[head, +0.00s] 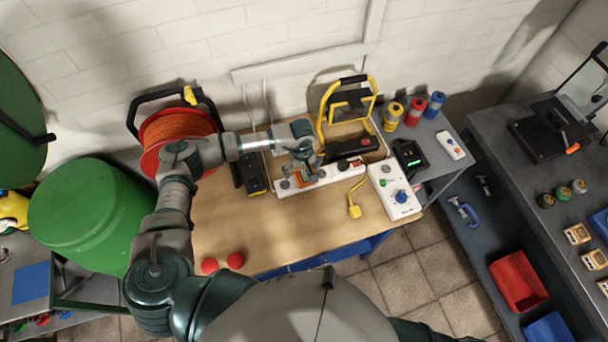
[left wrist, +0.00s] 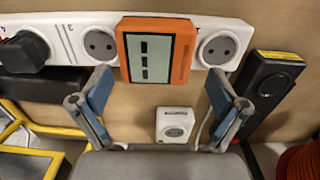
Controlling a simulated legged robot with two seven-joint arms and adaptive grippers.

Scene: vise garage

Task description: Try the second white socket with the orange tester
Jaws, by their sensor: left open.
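The orange tester (left wrist: 155,50), with a grey display showing dark bars, stands at the white socket strip (head: 325,175). In the left wrist view it covers the strip between two bare round sockets (left wrist: 101,44) and (left wrist: 217,47). I cannot tell how deeply it is seated. My left gripper (left wrist: 158,90) is open, with one finger on each side just short of the tester and gaps between. In the head view my left gripper (head: 305,170) is over the strip and mostly hides the tester. A black plug (left wrist: 25,50) sits in the strip's numbered end. My right gripper is out of view.
An orange cable reel (head: 178,135) and a black device (head: 251,172) stand left of the gripper. A yellow-framed work lamp (head: 347,105) is behind. A white box with a blue knob (head: 395,192) and a yellow plug (head: 354,210) lie right.

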